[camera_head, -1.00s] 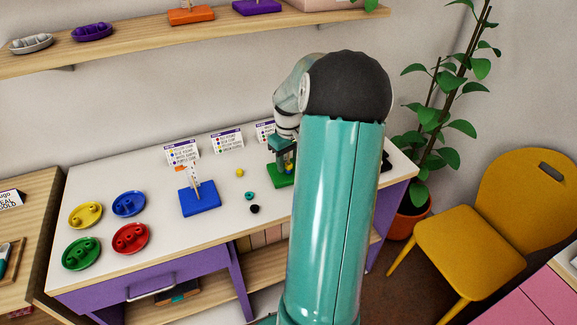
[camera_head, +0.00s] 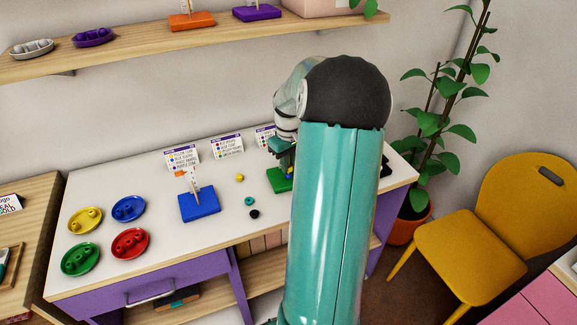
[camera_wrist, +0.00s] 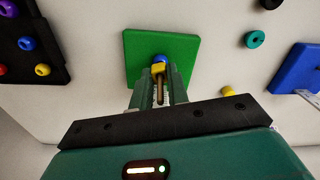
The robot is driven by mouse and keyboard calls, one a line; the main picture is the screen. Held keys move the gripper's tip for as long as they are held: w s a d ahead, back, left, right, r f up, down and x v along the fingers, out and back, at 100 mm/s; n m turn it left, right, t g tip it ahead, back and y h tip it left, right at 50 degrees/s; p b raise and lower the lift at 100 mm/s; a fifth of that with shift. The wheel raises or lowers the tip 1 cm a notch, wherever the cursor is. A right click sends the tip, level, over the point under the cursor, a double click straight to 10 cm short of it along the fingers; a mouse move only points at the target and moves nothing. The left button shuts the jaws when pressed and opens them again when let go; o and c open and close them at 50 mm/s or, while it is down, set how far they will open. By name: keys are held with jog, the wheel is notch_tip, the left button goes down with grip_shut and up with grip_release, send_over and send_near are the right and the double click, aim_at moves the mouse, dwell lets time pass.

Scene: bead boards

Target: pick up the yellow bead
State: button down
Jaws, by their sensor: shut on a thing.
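My gripper (camera_wrist: 161,80) is over the green board (camera_wrist: 185,52) in the wrist view. Its two fingers stand either side of an upright wooden peg (camera_wrist: 160,92) and are shut on a yellow bead (camera_wrist: 158,69). That bead appears to be around the peg, next to a blue bead (camera_wrist: 160,58) nearer the board. In the head view my gripper (camera_head: 286,155) is above the green board (camera_head: 279,183), partly hidden by my arm. Another yellow bead (camera_head: 239,177) lies loose on the white table; it also shows in the wrist view (camera_wrist: 228,91).
A teal bead (camera_head: 249,201) and a black bead (camera_head: 254,213) lie loose near the blue board (camera_head: 199,206) with its peg. A black tray (camera_wrist: 57,68) holds several coloured beads. Coloured dishes stand at the left. Printed cards (camera_head: 227,145) stand at the back.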

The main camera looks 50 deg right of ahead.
jog(key=s+a+r, duration=0.4)
jog(key=a+r, duration=0.8)
jog(key=a, duration=0.1)
jog(key=shift+a, duration=0.2)
jog(key=shift+f, duration=0.1)
